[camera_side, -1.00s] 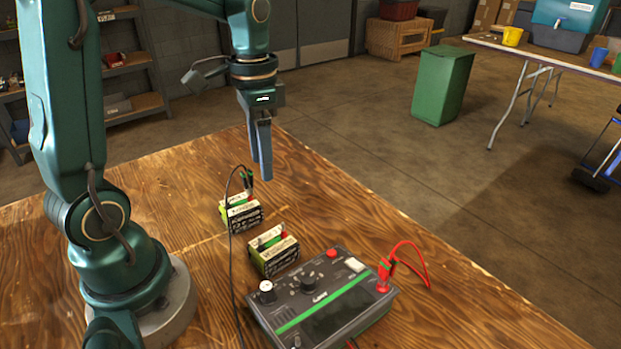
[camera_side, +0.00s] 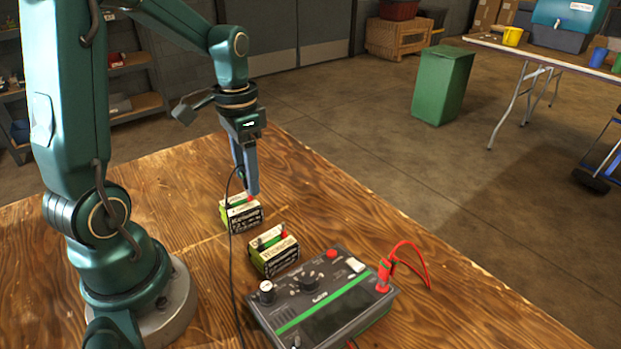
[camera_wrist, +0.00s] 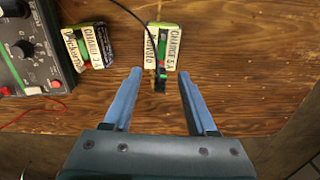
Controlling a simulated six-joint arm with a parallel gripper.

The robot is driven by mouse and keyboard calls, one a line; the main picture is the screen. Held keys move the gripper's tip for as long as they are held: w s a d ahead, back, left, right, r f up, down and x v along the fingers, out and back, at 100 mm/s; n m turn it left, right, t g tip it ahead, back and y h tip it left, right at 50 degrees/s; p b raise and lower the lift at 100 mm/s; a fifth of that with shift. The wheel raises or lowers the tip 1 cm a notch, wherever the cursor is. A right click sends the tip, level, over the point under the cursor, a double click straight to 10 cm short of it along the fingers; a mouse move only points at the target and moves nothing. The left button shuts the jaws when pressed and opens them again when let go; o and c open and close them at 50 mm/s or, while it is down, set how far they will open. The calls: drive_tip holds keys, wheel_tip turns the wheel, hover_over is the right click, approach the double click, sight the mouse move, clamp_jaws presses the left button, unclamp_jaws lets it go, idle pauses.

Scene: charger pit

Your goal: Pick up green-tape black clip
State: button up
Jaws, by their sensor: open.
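The black clip (camera_wrist: 160,83) sits at the end of a black cable, at the near edge of the farther battery (camera_wrist: 162,45). In the wrist view it lies between my two blue fingers, which are spread apart with room on both sides. My gripper (camera_wrist: 160,73) is open and empty. In the side view my gripper (camera_side: 251,192) points down right over the same battery (camera_side: 241,214), and the fingers mostly hide the clip.
A second battery (camera_side: 273,252) stands nearer the camera. Beside it is a grey charger (camera_side: 322,298) with a green stripe and a red clip (camera_side: 384,272) on its corner. The black cable (camera_side: 231,252) runs along the table.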

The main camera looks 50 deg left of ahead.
sight(243, 171)
clamp_jaws()
drive_tip(key=shift+r, duration=0.1)
drive_tip(key=shift+r, duration=0.5)
drive_tip(key=r, duration=0.3)
drive_tip(key=shift+s+a+r, duration=0.2)
drive_tip(key=shift+a, duration=0.05)
drive_tip(key=s+a+r, duration=0.6)
drive_tip(key=s+a, duration=0.1)
drive_tip(key=s, duration=0.1)
drive_tip(key=shift+s+r, duration=0.2)
drive_tip(key=shift+s, duration=0.05)
